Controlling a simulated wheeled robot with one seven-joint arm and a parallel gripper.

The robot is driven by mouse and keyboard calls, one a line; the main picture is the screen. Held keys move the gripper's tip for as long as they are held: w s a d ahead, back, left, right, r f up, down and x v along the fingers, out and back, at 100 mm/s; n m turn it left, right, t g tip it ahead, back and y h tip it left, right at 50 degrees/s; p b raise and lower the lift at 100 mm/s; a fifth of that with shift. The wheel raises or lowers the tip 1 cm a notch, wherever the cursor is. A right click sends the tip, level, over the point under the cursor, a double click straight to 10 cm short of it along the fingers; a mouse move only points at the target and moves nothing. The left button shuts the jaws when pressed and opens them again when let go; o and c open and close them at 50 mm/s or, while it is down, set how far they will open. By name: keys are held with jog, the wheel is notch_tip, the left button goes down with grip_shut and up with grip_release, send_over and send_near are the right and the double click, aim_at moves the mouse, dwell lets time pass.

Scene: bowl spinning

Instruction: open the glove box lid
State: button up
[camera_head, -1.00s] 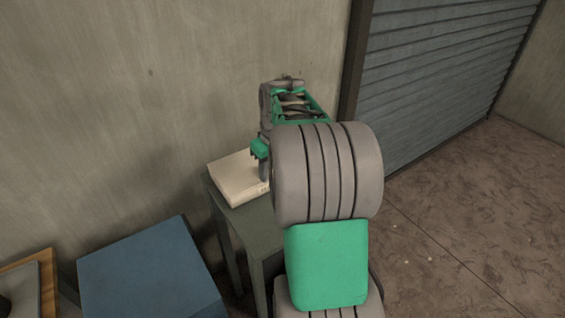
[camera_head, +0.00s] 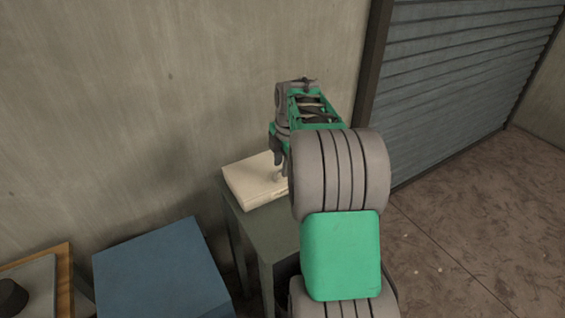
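The glove box is a cream, flat box (camera_head: 250,181) on a small dark green-grey table (camera_head: 266,228) against the wall. Its lid looks shut. My gripper (camera_head: 280,168) points down at the right part of the box, at or just above its top near the front edge. My own grey and green arm covers the box's right end. The fingers are small and partly hidden, so I cannot tell whether they touch the lid or how wide they are apart.
A blue box-like surface (camera_head: 160,270) stands at the lower left. A wooden-edged board (camera_head: 64,280) with a dark object (camera_head: 12,297) on it lies farther left. A wall is behind the table, and a grey shutter (camera_head: 455,75) and open floor are to the right.

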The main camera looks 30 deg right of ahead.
jog(key=shift+f, duration=0.15)
grip_shut()
dwell(1.4)
